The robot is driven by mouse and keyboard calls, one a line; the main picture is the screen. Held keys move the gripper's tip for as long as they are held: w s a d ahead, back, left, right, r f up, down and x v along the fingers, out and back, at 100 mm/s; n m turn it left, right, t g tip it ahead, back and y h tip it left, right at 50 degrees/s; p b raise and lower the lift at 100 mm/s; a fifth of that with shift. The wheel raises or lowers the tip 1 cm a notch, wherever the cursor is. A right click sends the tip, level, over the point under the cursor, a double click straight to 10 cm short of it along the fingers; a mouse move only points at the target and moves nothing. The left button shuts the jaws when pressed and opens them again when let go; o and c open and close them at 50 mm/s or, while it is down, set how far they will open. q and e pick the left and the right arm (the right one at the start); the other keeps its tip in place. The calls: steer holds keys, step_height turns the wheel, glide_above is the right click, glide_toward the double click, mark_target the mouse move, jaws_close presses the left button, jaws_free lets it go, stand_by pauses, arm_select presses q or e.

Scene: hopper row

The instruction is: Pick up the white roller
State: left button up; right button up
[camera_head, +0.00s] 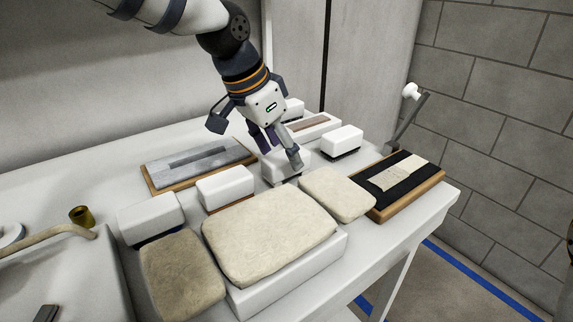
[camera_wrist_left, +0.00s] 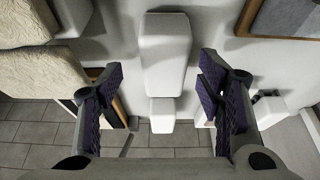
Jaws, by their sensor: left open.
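Several white blocks with rounded edges stand on the table, and I cannot tell for sure which one is the white roller. One white block (camera_head: 279,172) sits just below my left gripper (camera_head: 281,152), partly hidden by its fingers. In the left wrist view a white rounded block (camera_wrist_left: 165,52) lies between the two spread fingers of my left gripper (camera_wrist_left: 160,84), with a gap on both sides. The gripper is open and holds nothing. A smaller-looking white block (camera_wrist_left: 162,115) shows below it in that view. My right gripper is not in view.
Beige pads (camera_head: 268,232) lie close in front. A grey board (camera_head: 200,164) is at left and a wood-framed black board (camera_head: 406,184) at right. Another white block (camera_head: 342,140) stands right of the gripper. A white-knobbed lever (camera_head: 412,91) rises at the back right.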

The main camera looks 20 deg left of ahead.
mark_target(284, 155)
arm_select(q)
steer(key=x, duration=0.3)
steer(key=shift+w+f, duration=0.25)
steer(key=shift+f, duration=0.1)
steer(key=shift+w+f, duration=0.1)
steer(key=shift+w, duration=0.05)
steer(key=shift+c, duration=1.1)
steer(key=c, duration=1.2)
steer(key=shift+o, duration=0.2)
